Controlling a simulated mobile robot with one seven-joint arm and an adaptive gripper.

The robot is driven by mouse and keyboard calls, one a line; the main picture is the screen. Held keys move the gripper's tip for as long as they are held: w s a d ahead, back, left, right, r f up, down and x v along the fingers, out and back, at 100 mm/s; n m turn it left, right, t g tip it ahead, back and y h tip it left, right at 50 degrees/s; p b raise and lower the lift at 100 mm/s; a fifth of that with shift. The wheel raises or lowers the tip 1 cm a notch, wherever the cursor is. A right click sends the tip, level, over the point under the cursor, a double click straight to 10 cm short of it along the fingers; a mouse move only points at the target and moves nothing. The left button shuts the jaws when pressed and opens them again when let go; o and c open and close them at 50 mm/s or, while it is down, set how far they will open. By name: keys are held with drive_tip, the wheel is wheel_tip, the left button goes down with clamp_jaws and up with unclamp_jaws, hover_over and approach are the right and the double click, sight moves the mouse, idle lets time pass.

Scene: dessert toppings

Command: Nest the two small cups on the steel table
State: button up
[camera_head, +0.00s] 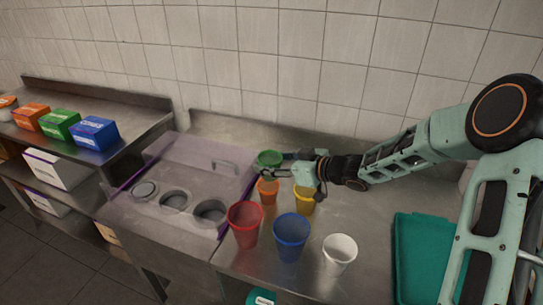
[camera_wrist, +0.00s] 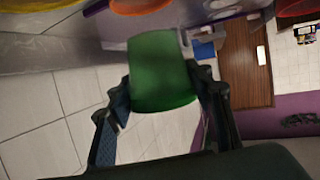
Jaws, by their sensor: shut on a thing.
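My gripper (camera_head: 272,171) is shut on the green cup (camera_head: 269,159). The wrist view shows the green cup (camera_wrist: 162,70) between my two fingers. In the head view it appears just behind and above the small orange cup (camera_head: 267,193); I cannot tell the exact gap between them. The orange cup's rim shows at the top of the wrist view (camera_wrist: 140,5). A small yellow cup (camera_head: 304,203) stands to the right of the orange one, in front of my wrist. All stand or hang over the steel table (camera_head: 375,211).
Larger red (camera_head: 244,226), blue (camera_head: 290,238) and white (camera_head: 339,255) cups stand in front. A topping counter with round wells (camera_head: 174,201) is to the left. A teal tray (camera_head: 424,252) lies at the right. The tiled wall is close behind.

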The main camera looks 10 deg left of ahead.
drive_tip(key=shift+w+a+f, duration=0.1)
drive_tip(key=shift+w+a, duration=0.15)
drive_tip(key=shift+a, duration=0.2)
wheel_tip(320, 180, down, 5)
drive_tip(key=b, duration=0.5)
drive_tip(key=shift+f+b, duration=0.65)
drive_tip(key=shift+f, duration=0.45)
drive_tip(key=o, duration=0.9)
drive_tip(key=shift+o, duration=0.2)
drive_tip(key=shift+r, duration=0.15)
wheel_tip(320, 180, up, 9)
drive_tip(key=p, duration=0.9)
